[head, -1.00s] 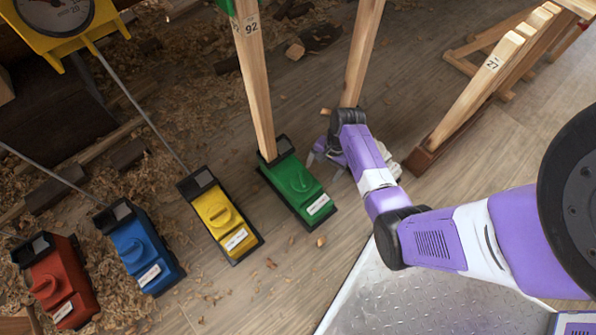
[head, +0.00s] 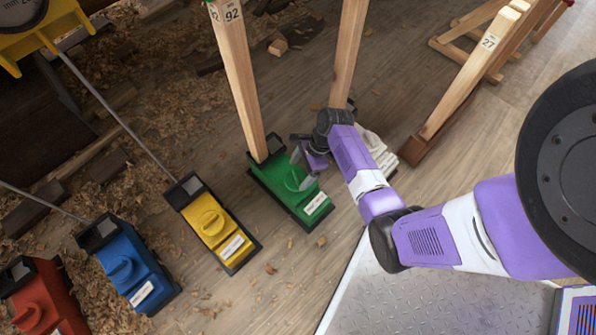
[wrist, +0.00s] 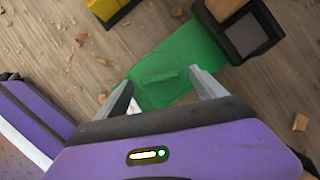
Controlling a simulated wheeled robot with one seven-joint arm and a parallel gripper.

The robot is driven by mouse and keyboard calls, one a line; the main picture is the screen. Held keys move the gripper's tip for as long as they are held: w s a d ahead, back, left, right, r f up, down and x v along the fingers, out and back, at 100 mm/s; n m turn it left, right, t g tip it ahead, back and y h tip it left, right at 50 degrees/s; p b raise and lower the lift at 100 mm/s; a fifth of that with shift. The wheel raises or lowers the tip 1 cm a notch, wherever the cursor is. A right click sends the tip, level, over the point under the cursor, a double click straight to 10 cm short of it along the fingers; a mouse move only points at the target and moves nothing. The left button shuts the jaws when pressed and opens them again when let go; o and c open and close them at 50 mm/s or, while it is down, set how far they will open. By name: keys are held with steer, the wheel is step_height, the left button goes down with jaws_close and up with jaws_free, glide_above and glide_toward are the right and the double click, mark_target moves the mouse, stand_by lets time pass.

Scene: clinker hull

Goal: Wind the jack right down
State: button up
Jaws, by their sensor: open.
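The green jack (head: 290,190) is a box on the plank floor, with a round ribbed knob on top and a white label. A wooden prop (head: 240,90) marked 92 stands in the dark socket at its far end. My gripper (head: 302,169) is open above the green box, partly covering it in the head view. In the wrist view the open fingers (wrist: 161,91) lie either side of the green knob (wrist: 166,80), its raised bar between them. I cannot tell whether they touch it. The label is partly hidden there.
A yellow dial gauge (head: 40,40) hangs upper left. Shavings litter the floor.

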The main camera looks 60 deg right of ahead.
steer(key=shift+x, duration=0.8)
steer(key=c, duration=1.4)
steer(key=shift+o, duration=0.2)
steer(key=shift+r, duration=0.1)
